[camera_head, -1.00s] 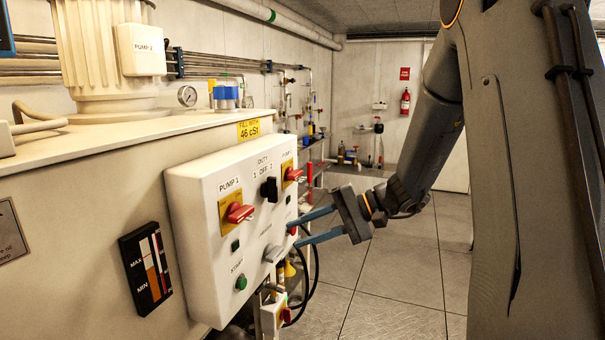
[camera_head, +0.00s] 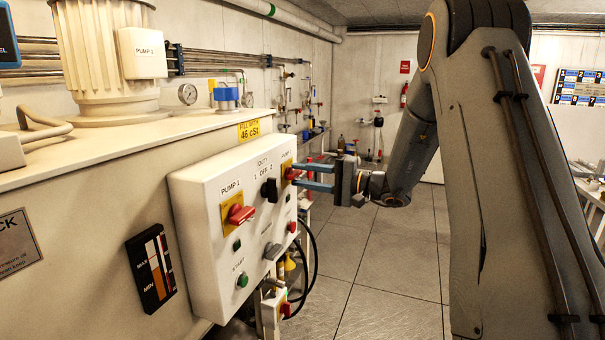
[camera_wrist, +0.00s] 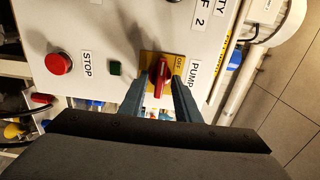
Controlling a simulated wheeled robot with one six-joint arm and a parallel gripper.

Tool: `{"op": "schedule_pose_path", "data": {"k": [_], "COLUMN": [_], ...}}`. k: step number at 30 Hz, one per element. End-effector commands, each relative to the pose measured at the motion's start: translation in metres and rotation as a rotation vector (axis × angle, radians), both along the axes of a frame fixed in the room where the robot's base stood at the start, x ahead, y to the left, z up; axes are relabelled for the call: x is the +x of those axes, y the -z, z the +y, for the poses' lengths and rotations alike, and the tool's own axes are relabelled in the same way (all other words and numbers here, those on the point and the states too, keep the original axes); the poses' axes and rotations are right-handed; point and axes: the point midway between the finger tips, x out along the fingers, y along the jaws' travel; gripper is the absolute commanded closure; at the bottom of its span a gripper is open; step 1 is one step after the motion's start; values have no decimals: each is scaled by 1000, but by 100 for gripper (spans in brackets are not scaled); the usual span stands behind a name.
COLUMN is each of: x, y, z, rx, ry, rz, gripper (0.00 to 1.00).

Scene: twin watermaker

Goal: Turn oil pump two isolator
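The pump 2 isolator is a red rotary handle (camera_wrist: 161,78) on a yellow plate (camera_wrist: 149,60), with "OFF" and part of a "PUMP" label showing in the wrist view. In the head view its red handle (camera_head: 291,174) is partly covered by my fingertips. My gripper (camera_head: 303,176) is open, with its blue-grey fingers pointing left at the panel. In the wrist view my gripper (camera_wrist: 158,88) has one finger on each side of the handle. I cannot tell whether either finger touches it.
The white control box (camera_head: 208,270) carries the similar pump 1 isolator (camera_head: 238,214), a black duty switch (camera_head: 269,190) and a green start button (camera_head: 242,280). A red stop button (camera_wrist: 58,63) lies left in the wrist view. Hoses hang below the box. The floor on the right is clear.

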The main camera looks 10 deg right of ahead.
Motion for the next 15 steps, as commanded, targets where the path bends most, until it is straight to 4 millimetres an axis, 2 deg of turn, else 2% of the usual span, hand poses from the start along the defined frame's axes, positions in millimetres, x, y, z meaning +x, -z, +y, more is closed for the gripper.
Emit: {"op": "schedule_pose_path", "data": {"k": [9, 14, 15], "x": [2, 2, 2], "y": [0, 0, 0], "z": [3, 3, 3], "rx": [-1, -1, -1], "ry": [-1, -1, -1], "rz": [1, 1, 1], "gripper": [70, 97, 100]}}
